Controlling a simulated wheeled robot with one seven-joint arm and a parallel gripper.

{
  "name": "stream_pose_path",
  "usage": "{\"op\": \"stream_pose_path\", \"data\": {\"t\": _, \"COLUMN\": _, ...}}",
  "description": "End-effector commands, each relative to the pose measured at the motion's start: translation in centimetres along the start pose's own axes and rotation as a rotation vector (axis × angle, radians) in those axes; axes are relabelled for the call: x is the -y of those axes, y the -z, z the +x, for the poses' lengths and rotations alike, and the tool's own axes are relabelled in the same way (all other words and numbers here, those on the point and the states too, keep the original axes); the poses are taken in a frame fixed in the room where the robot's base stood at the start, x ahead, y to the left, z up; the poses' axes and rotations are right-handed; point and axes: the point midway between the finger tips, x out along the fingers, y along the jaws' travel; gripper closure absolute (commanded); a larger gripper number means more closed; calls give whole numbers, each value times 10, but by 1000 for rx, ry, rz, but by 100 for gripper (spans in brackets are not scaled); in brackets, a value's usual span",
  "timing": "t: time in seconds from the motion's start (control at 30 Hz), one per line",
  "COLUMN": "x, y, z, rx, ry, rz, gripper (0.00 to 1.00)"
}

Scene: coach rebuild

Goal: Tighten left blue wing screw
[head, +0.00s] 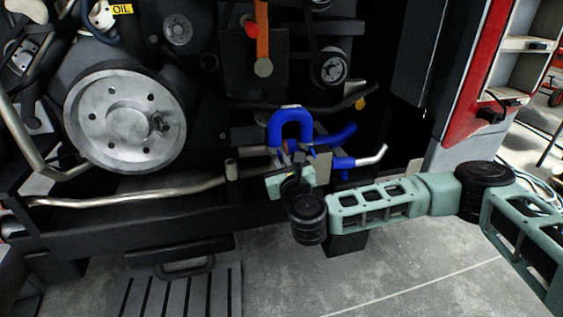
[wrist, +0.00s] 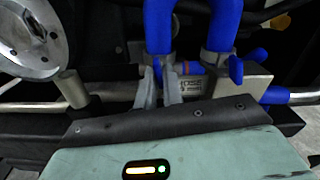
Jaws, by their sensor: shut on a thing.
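A blue U-shaped hose (head: 290,116) stands in the engine bay, and its two legs (wrist: 227,22) show in the wrist view. Grey clamps ring the leg bottoms. The right blue wing screw (wrist: 236,69) sticks out beside the right leg. My gripper (wrist: 159,70) is at the foot of the left leg, its grey fingers close together on the left wing screw, which they hide almost wholly. In the head view my gripper (head: 298,160) is just below the hose, partly covered by my wrist. The screw's turn angle cannot be seen.
A blue pipe with a silver end (head: 358,162) lies to the right. A long metal pipe (head: 130,198) runs left, below a large pulley (head: 125,120). The floor in front is open.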

Motion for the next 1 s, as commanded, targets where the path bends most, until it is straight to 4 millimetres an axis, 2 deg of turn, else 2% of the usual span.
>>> {"op": "stream_pose_path", "data": {"t": 0.17, "x": 0, "y": 2, "z": -1, "rx": -4, "ry": 0, "rz": -1, "gripper": 100}}
{"op": "stream_pose_path", "data": {"t": 0.2, "x": 0, "y": 2, "z": -1, "rx": -4, "ry": 0, "rz": -1, "gripper": 88}}
{"op": "stream_pose_path", "data": {"t": 0.27, "x": 0, "y": 2, "z": 0, "rx": -4, "ry": 0, "rz": -1, "gripper": 72}}
{"op": "stream_pose_path", "data": {"t": 0.63, "x": 0, "y": 0, "z": -4, "rx": -2, "ry": -1, "rz": -2, "gripper": 71}}
{"op": "stream_pose_path", "data": {"t": 0.77, "x": 0, "y": 0, "z": -21, "rx": -3, "ry": -3, "rz": -1, "gripper": 71}}
{"op": "stream_pose_path", "data": {"t": 1.0, "x": -1, "y": 0, "z": -75, "rx": -3, "ry": -4, "rz": 0, "gripper": 71}}
